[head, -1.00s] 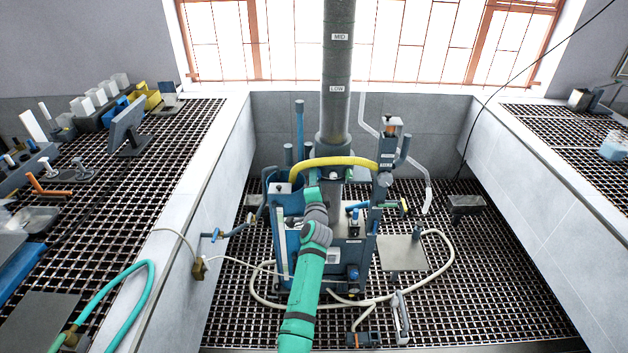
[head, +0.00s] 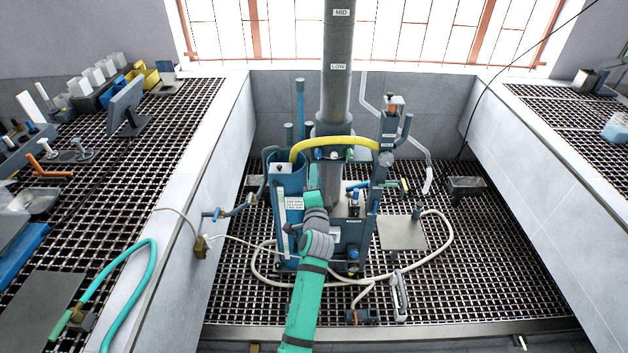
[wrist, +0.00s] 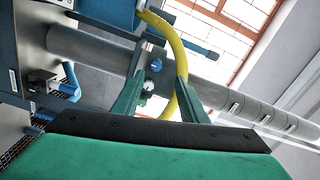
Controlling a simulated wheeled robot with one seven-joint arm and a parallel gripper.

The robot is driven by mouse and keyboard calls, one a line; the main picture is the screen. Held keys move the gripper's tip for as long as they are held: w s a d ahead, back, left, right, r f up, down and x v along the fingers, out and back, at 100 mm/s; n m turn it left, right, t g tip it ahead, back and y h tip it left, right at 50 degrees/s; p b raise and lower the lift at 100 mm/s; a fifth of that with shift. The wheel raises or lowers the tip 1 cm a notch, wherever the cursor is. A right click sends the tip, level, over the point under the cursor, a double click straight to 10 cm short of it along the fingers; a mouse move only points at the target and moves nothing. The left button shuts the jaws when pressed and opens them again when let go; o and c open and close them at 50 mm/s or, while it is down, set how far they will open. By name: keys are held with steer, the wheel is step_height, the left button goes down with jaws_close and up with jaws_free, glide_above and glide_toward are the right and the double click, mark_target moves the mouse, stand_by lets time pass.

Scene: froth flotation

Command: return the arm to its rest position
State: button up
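My green arm reaches forward from the bottom of the head view toward the blue flotation machine (head: 347,262). The fingers are hard to make out in the head view. In the wrist view my gripper (wrist: 157,88) shows two green fingers spread apart, with nothing between their tips. Behind the gap are a blue knob (wrist: 156,65) and a small white round fitting, both part of the machine. A yellow hose (wrist: 180,60) curves behind the right finger; it also shows over the machine in the head view (head: 335,141).
A pale hose (head: 447,260) loops on the grating floor. Raised grated benches with white side walls stand left and right; the left one holds a monitor (head: 126,105) and a green hose (head: 150,285).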

steer(key=shift+s, duration=0.3)
steer(key=s+d+f+n, duration=0.3)
steer(key=s+f, duration=0.2)
steer(key=s, duration=0.6)
steer(key=s+d+f+n+g, duration=0.15)
steer(key=s+f+n, duration=0.3)
steer(key=s, duration=0.65)
steer(key=s+d+f+n+t, duration=0.1)
steer(key=s+d+f+n, duration=0.25)
steer(key=s+f, duration=0.45)
steer(key=s+a+r+n, duration=0.1)
steer(key=s+a+r, duration=0.1)
steer(key=s, duration=0.8)
steer(key=s+a+r+n+g, duration=0.1)
steer(key=s+a+r+n, duration=0.1)
steer(key=s, duration=0.9)
steer(key=s+a+r+n+g, duration=0.1)
steer(key=s+a+r, duration=0.3)
steer(key=s, duration=0.6)
steer(key=shift+s+r, duration=0.35)
steer(key=shift+r, duration=0.05)
steer(key=shift+d, duration=0.1)
